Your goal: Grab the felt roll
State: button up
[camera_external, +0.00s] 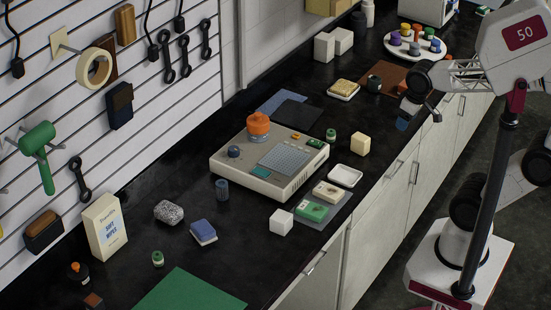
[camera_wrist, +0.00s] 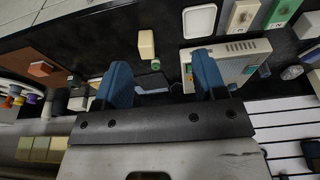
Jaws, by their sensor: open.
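A small dark blue-grey upright cylinder (camera_external: 222,189), which looks like the felt roll, stands on the black counter just left of the beige instrument (camera_external: 270,160). In the wrist view a small dark shape (camera_wrist: 264,70) beside the instrument's right end seems to be the same cylinder. My gripper (camera_external: 402,122) is over the far right part of the counter, well away from the cylinder. In the wrist view my gripper (camera_wrist: 163,84) has its two blue fingers spread apart, with nothing held between them.
An orange knob-like piece (camera_external: 258,125) tops the instrument. A speckled stone (camera_external: 169,212) and blue sponge (camera_external: 203,232) lie nearby. A cream block (camera_external: 360,144), white tray (camera_external: 345,176) and white cube (camera_external: 281,221) line the front side. Tools hang on the slatted wall.

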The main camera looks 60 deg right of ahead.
jog(key=w+a+r+n, duration=0.25)
jog(key=w+a, duration=0.25)
jog(key=w, duration=0.5)
jog(key=w+a+r+n, duration=0.1)
jog(key=w+a+r, duration=0.4)
jog(key=w, duration=0.4)
jog(key=w+a+f+n+g, duration=0.15)
jog(key=w+a+n, duration=0.25)
jog(key=w+a, duration=1.25)
jog(key=n+g, duration=0.1)
jog(key=n, duration=0.6)
send_over(154, 257)
jog(key=d, duration=0.1)
jog(key=shift+m, duration=0.25)
notch_tip(154, 257, down, 20)
jog(key=shift+w+r, duration=0.1)
jog(key=shift+a+f, duration=0.35)
jog(key=shift+a, duration=0.2)
